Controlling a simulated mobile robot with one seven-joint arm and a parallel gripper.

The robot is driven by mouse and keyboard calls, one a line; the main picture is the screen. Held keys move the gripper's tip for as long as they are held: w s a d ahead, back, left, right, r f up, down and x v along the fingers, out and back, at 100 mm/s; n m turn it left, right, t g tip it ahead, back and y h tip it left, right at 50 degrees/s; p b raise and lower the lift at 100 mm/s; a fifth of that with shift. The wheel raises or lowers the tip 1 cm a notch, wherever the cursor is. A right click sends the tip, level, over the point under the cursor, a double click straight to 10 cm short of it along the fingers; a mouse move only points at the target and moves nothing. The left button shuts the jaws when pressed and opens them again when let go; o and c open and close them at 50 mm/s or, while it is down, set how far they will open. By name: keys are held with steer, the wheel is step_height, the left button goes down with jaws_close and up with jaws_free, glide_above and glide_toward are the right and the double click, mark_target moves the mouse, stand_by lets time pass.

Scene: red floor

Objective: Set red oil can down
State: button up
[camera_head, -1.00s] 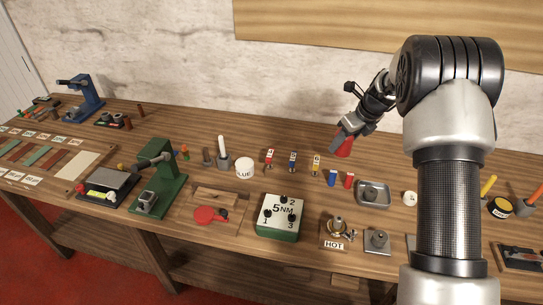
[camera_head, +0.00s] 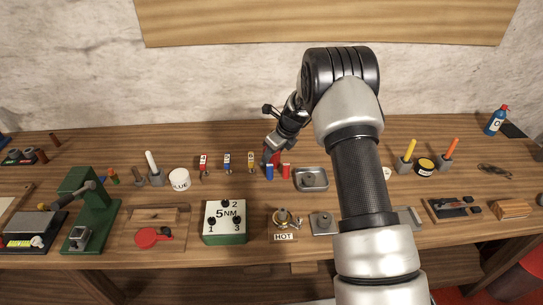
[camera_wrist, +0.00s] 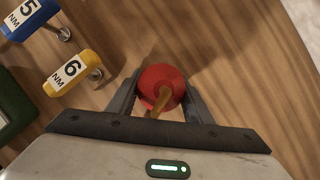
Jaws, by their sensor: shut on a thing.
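The red oil can (camera_wrist: 163,80) is between the two fingers of my gripper (camera_wrist: 159,98) in the wrist view. Its round red top and a tan spout show, with wood behind it.
Bare wooden bench (camera_head: 225,140) lies behind the drivers.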

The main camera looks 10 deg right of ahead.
steer(key=o, duration=0.8)
steer(key=shift+f, duration=0.1)
steer(key=o, duration=0.4)
